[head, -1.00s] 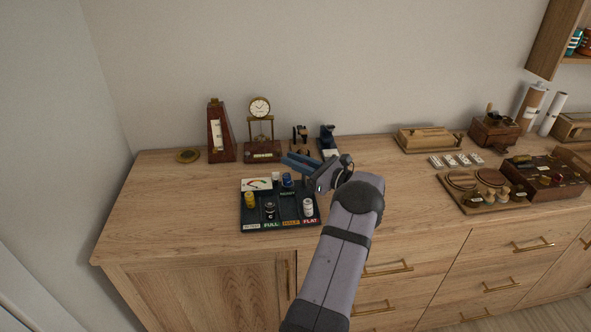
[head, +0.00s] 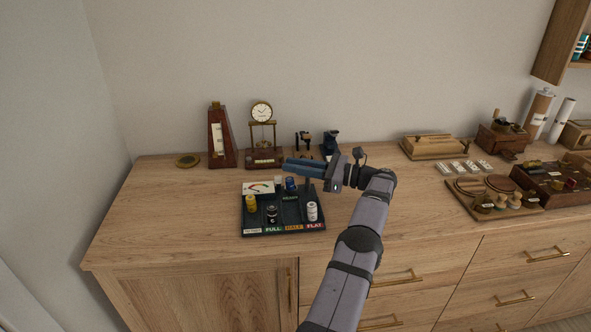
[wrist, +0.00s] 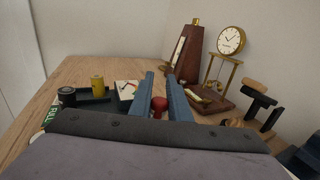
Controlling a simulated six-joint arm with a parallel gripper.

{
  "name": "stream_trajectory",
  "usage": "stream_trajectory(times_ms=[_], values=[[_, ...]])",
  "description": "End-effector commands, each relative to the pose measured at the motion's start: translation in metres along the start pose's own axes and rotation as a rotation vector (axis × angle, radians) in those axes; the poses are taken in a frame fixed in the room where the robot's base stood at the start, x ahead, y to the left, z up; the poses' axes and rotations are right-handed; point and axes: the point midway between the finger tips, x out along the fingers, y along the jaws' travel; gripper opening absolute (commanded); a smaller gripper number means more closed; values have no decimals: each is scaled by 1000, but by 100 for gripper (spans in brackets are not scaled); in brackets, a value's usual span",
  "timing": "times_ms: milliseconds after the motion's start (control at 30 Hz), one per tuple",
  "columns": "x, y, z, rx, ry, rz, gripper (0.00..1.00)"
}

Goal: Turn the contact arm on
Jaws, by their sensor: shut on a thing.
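The battery tester tray (head: 270,229) is dark, with a white gauge (head: 257,188) at its back left; the gauge also shows in the wrist view (wrist: 127,88). My gripper (head: 287,166) is over the tray's back part, pointing left. In the wrist view its blue fingers (wrist: 160,76) are shut on a red knob (wrist: 158,103), which seems to belong to the contact arm. The rest of the contact arm is hidden behind my gripper, so its angle cannot be told. A yellow battery (head: 251,203), a black one (head: 271,214), a blue one (head: 290,184) and a white one (head: 312,211) stand in the tray.
Small dark devices (head: 330,140) are at the back, close to my gripper. The counter is clear left of the tray. A wooden tray (head: 505,210) is far right.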

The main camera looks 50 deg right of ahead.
Motion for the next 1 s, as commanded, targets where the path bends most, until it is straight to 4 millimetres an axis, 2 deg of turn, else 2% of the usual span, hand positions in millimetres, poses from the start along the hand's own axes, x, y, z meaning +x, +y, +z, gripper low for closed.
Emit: stream_trajectory(times_ms=[667,700,733,767,1000], values=[[2,5,-2,1,6,34,0],[2,5,-2,1,7,34,24],[2,5,-2,1,7,34,31],[2,5,-2,1,7,33,33],[1,5,-2,1,6,30,33]])
